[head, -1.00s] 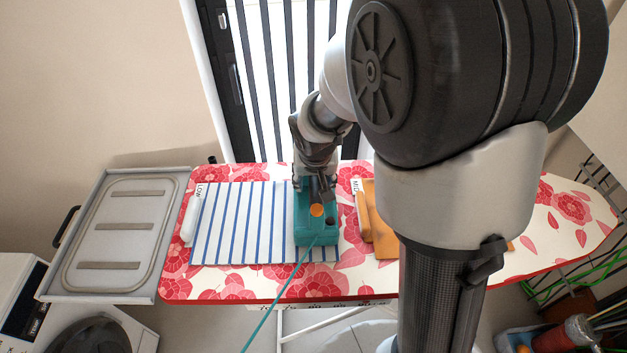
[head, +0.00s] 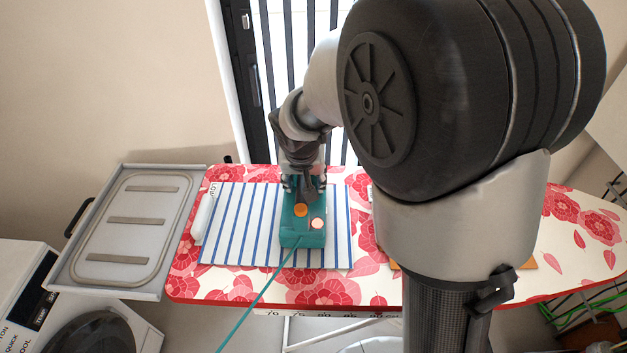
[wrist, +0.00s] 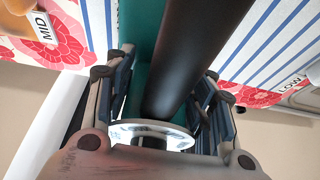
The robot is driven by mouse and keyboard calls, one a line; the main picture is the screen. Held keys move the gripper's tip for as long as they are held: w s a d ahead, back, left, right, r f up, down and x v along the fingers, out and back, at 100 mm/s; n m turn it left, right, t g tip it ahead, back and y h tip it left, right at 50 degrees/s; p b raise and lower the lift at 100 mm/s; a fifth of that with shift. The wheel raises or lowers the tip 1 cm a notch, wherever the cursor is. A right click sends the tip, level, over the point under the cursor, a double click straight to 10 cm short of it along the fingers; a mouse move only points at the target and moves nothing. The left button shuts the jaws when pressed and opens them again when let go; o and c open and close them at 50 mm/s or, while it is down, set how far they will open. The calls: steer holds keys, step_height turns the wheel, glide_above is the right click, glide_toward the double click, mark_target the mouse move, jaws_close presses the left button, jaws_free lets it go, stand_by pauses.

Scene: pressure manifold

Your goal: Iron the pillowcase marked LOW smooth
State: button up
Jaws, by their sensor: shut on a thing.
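The blue-and-white striped pillowcase (head: 240,225) lies flat on the left part of the ironing board; its LOW label is at the far left corner, and it also shows in the wrist view (wrist: 282,45). The teal iron (head: 303,232) stands on the right half of the pillowcase, its cord running towards me. My gripper (head: 304,185) is shut on the iron's dark handle (wrist: 185,60). The handle and dial sit between my fingers in the wrist view. The cloth under the iron is hidden.
The flowered ironing board (head: 190,285) extends right behind my arm. A grey metal iron rest (head: 170,205) is at its left end. An orange cloth (wrist: 15,22) by a MID label is mostly hidden by my arm in the head view. A white washing machine (head: 70,310) stands lower left.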

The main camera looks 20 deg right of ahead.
steer(key=shift+w+a, duration=0.2)
steer(key=shift+a, duration=0.45)
steer(key=shift+s+a, duration=0.2)
steer(key=shift+s, duration=0.5)
steer(key=shift+s+a, duration=0.25)
steer(key=shift+s, duration=0.5)
steer(key=shift+s+a, duration=0.2)
steer(key=shift+s, duration=0.5)
steer(key=shift+w+r+p, duration=0.1)
steer(key=shift+r+p, duration=2.35)
steer(key=shift+r, duration=1.15)
